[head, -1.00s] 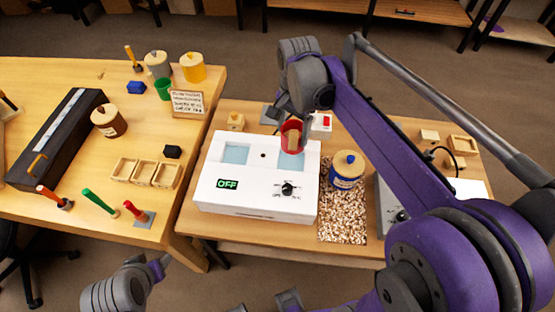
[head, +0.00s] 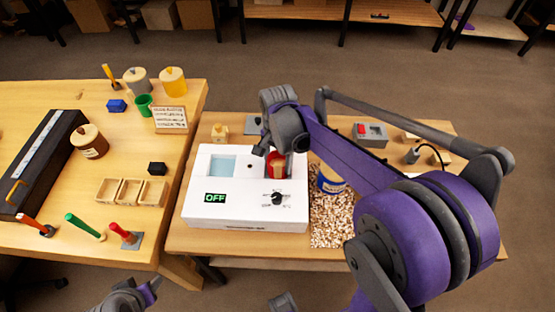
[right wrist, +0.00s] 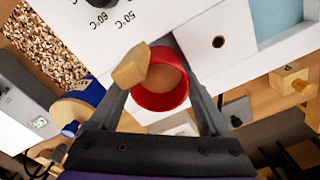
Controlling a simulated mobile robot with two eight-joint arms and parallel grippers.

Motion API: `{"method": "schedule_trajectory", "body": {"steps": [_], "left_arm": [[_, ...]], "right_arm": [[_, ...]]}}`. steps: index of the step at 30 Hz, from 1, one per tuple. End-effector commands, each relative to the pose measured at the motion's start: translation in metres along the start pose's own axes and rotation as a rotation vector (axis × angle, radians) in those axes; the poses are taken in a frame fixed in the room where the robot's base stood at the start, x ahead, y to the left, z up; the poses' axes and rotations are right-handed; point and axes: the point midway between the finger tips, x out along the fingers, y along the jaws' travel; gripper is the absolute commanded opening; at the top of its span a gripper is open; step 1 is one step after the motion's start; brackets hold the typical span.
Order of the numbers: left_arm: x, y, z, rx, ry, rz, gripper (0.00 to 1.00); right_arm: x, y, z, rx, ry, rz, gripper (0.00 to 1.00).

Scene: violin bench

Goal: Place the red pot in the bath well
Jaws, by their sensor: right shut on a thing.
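The red pot (head: 276,167), with brown contents and a wooden piece at its rim, is between the fingers of my right gripper (head: 277,160). The right wrist view shows the pot (right wrist: 160,98) gripped between both fingers (right wrist: 160,100). The white bath (head: 240,212) reads OFF. Its left well (head: 222,169) is open, with pale blue inside. The pot is at the right well, whose opening is mostly hidden by pot and gripper. I cannot tell how deep the pot sits. My left gripper (head: 148,291) is low at the bottom edge, away from the bath; its jaws are unclear.
A blue-labelled jar (head: 330,182) stands close right of the bath, near a speckled mat (head: 330,222). A small wooden block (head: 219,133) is behind the bath. A grey device with a red switch (head: 370,134) is at the back right. The left table (head: 60,240) holds jars, tools and trays.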

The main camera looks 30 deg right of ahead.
Motion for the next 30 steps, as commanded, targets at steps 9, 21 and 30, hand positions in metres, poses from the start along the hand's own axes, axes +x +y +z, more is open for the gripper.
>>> {"method": "schedule_trajectory", "body": {"steps": [9, 21, 30], "left_arm": [[0.002, 0.0, 0.002, 0.0, -0.002, 0.0, 0.54], [-0.001, 0.0, -0.001, 0.0, 0.001, 0.0, 0.54], [-0.006, 0.0, -0.005, 0.0, 0.004, 0.0, 0.54]], "right_arm": [[0.003, 0.0, 0.0, 0.0, 0.0, 0.0, 0.87], [-0.004, 0.0, 0.0, 0.0, 0.0, 0.0, 1.0], [-0.059, 0.0, 0.0, 0.0, 0.0, 0.0, 1.0]]}}
